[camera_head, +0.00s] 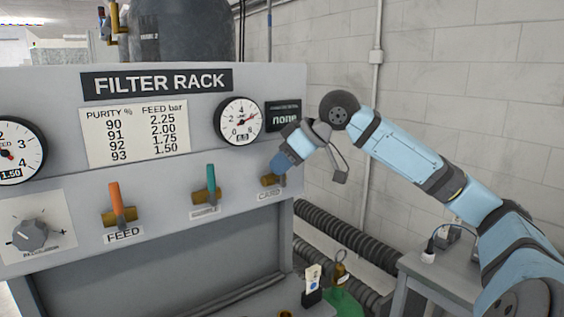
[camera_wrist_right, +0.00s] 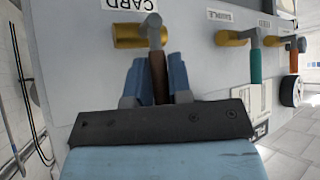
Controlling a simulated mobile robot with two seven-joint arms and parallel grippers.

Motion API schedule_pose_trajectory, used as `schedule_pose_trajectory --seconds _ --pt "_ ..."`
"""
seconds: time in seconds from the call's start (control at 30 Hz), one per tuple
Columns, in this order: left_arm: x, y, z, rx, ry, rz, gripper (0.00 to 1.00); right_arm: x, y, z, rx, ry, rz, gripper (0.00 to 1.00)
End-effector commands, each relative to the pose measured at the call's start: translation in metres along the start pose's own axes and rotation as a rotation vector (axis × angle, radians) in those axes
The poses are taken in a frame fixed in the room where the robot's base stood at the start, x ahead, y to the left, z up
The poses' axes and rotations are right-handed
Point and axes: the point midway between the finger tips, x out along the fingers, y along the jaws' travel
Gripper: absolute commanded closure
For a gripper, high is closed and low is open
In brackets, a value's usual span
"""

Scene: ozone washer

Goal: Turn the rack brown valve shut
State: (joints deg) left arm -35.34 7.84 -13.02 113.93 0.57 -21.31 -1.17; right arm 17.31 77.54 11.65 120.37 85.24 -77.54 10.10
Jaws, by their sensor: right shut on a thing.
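The brown valve's brass body (camera_head: 272,180) sits on the rack front above the CARD label (camera_head: 269,195), at the right end of the valve row. My right gripper (camera_head: 281,165) comes to it from the upper right and hides its handle in the head view. In the right wrist view, the brown handle (camera_wrist_right: 159,82) lies between the blue fingers of my right gripper (camera_wrist_right: 160,76), which are shut on it. There the handle runs about crosswise to the brass body (camera_wrist_right: 128,36). My left gripper is not in view.
A teal-handled valve (camera_head: 211,179) and an orange-handled FEED valve (camera_head: 117,198) stand to the left, handles up. A round gauge (camera_head: 239,120) is just above. Corrugated hoses (camera_head: 345,235) and a grey table (camera_head: 440,278) lie below right.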

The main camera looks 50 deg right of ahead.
Motion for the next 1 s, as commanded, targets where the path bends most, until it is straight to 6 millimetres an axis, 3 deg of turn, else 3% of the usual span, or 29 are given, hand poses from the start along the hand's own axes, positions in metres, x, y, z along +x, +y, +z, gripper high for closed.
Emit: schedule_pose_trajectory --seconds 0.13,0.17,0.27,0.67,0.77,1.0 --pt "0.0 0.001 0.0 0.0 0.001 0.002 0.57 0.001 0.0 0.001 -0.002 -0.003 0.0 1.0" --pt "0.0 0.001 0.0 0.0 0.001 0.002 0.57 0.001 0.0 0.001 -0.002 -0.004 0.0 0.78" --pt "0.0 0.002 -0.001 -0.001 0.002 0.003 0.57 0.001 0.0 0.001 -0.001 -0.003 -0.001 0.55" --pt "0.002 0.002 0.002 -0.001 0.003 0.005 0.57 -0.007 0.0 0.001 0.0 0.001 0.001 0.55" --pt "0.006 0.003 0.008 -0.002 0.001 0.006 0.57 -0.021 0.0 0.002 0.0 0.002 0.001 0.55" --pt "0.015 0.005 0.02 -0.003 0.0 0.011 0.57 -0.078 0.0 0.001 -0.001 0.003 0.002 0.55"
